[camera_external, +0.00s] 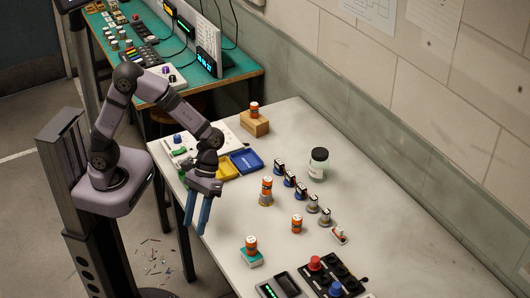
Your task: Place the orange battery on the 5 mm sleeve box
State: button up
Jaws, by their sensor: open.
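Several small orange cylinders with white bands look like batteries. One orange battery (297,223) stands upright on the bare table. Another orange battery (251,242) stands on a small teal-and-white box (251,259) near the front edge. A third orange battery (266,185) stands on a small round base, and one more orange battery (254,107) stands on a tan box (254,124) at the back. No lettering is readable, so I cannot tell which box is the 5 mm sleeve box. My gripper (196,226) points down, its blue fingers apart and empty, left of the batteries at the table's left edge.
A row of small dark-and-silver parts (301,189) runs beside the batteries. A lidded jar (319,164) stands behind it. Blue (246,160) and yellow trays lie near my arm. A black panel with red and blue knobs (333,277) is in front.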

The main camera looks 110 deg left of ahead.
jog(key=s+a+f+m+t+y, duration=0.1)
jog(key=s+a+m+y, duration=0.4)
jog(key=s+m, duration=0.5)
jog(key=shift+m+y, duration=0.6)
jog(key=shift+y, duration=0.1)
jog(key=shift+r, duration=0.15)
